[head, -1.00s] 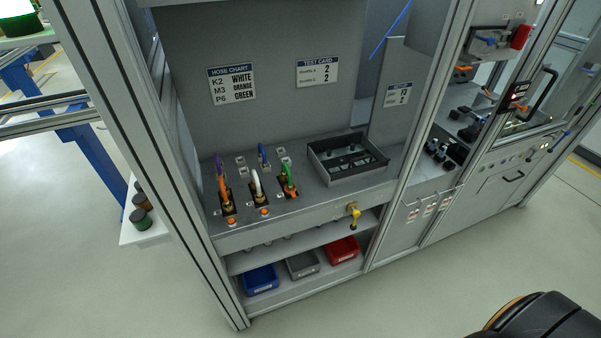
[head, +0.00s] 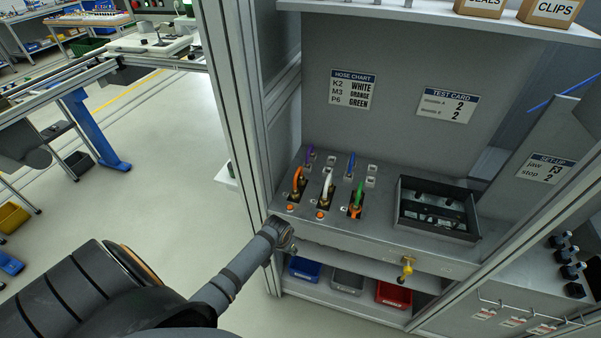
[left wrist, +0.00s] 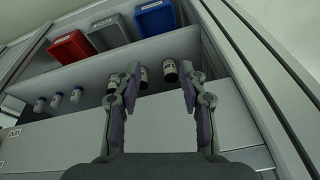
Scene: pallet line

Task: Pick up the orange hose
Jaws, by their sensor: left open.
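The orange hose (head: 297,180) stands as a short upright loop at the left end of the grey bench panel (head: 400,246), in a black-based socket. A white hose (head: 327,185) and a green hose (head: 358,194) stand to its right. My left arm reaches in from the lower left and ends at the panel's front left corner, below and in front of the orange hose. My left gripper shows in the left wrist view (left wrist: 160,80), its two fingers apart and nothing held. The orange hose is not seen there. My right gripper is out of view.
Purple (head: 309,153) and blue (head: 351,163) hoses stand behind. A black tray (head: 403,208) sits to the right. A metal post (head: 236,120) rises left of the bench. Blue (head: 304,268), grey (head: 347,281) and red (head: 393,295) bins lie on the shelf below.

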